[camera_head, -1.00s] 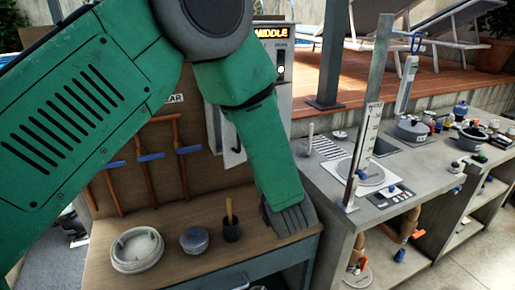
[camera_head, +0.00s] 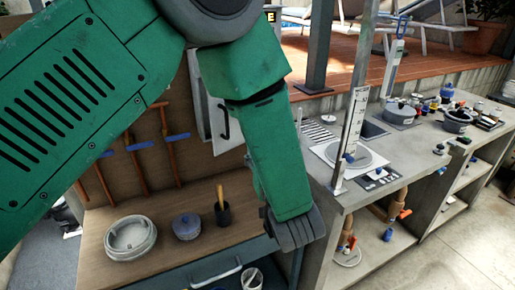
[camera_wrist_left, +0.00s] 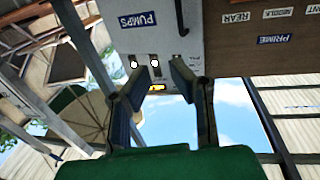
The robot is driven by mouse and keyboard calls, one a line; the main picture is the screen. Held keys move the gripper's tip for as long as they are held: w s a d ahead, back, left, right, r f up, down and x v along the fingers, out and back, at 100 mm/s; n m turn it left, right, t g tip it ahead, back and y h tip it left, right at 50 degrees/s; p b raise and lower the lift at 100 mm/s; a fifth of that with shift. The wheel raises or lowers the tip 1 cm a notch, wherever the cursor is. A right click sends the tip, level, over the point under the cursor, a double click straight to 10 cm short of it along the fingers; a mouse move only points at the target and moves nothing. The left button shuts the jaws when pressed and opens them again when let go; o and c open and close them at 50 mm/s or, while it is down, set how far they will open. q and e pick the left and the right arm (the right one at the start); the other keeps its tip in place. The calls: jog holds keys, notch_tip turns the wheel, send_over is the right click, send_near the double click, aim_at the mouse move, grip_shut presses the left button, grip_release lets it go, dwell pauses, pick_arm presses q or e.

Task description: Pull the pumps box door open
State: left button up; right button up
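The pumps box is a grey box on the back board; in the head view its front (camera_head: 207,100) shows beside a black bar handle (camera_head: 223,121), with much of it hidden behind my green left arm. In the left wrist view the box's grey face (camera_wrist_left: 155,42) carries a blue PUMPS label (camera_wrist_left: 138,19) and a dark handle (camera_wrist_left: 180,16). The handle lies beyond the fingertips, and I see no contact. My right gripper is in neither view.
A wooden-topped bench (camera_head: 160,262) holds a round grey lid (camera_head: 130,237), a blue-grey pot (camera_head: 187,226) and a dark cup (camera_head: 222,214). A concrete counter (camera_head: 405,150) with several small items stands at right. Red-brown pipes with blue handles run along the back board.

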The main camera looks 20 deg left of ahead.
pick_arm(q)
jog(key=shift+a, duration=0.15)
jog(key=v, duration=0.7)
jog(key=shift+s, duration=0.15)
jog(key=shift+a+f, duration=0.1)
jog(key=shift+f, duration=0.05)
